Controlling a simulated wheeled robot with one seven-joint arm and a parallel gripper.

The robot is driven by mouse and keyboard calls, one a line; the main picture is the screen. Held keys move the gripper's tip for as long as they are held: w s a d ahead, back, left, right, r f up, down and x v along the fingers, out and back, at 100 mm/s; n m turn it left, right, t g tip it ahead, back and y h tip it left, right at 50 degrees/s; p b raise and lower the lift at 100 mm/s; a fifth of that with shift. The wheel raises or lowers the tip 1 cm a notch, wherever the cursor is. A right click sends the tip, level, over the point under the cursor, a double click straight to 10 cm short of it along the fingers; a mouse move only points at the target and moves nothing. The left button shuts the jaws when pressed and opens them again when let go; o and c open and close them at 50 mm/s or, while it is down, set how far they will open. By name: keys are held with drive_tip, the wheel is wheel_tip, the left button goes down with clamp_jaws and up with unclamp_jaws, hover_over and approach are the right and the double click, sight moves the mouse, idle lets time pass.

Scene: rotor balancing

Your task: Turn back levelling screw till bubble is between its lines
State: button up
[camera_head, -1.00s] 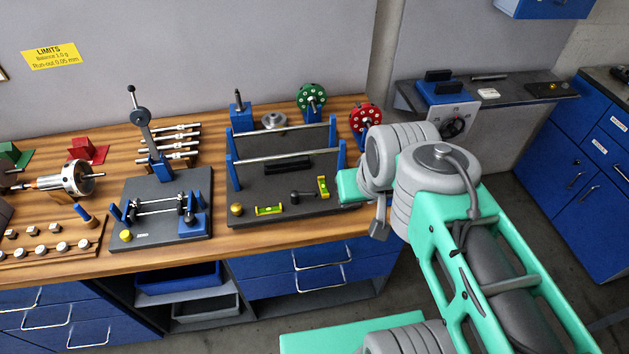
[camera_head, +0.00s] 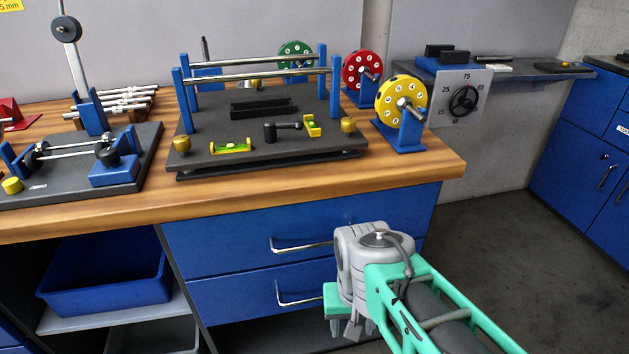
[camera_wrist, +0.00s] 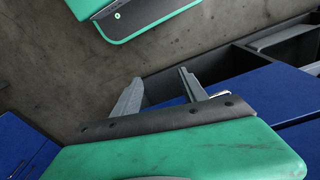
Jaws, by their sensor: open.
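The balancing stand's dark plate (camera_head: 215,160) sits on the bench with two silver rails above it on blue posts. Brass levelling screws stand at its front left (camera_head: 181,145) and front right (camera_head: 348,126). A yellow level with a green vial (camera_head: 231,146) lies near the front edge; a second yellow level (camera_head: 312,126) lies crosswise near the right screw. The bubbles are too small to place against their lines. My gripper (camera_head: 348,330) is low in front of the drawers, well below the stand. In the wrist view its two fingers (camera_wrist: 160,76) are apart and empty.
A black handle-like part (camera_head: 283,131) lies between the levels. Yellow (camera_head: 401,103) and red (camera_head: 362,72) rotors stand to the right. The wooden bench edge (camera_head: 300,195) and blue drawers (camera_head: 300,240) with bar handles lie near my arm. Open floor lies to the right.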

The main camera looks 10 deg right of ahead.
wheel_tip(320, 180, down, 14)
drive_tip(key=w+n+t+b, duration=0.1)
drive_tip(key=w+n+b, duration=0.1)
drive_tip(key=b, duration=0.7)
drive_tip(key=shift+w+a+b, duration=0.3)
drive_tip(key=shift+a+b, duration=0.05)
drive_tip(key=shift+a, duration=0.05)
drive_tip(key=shift+r, duration=0.1)
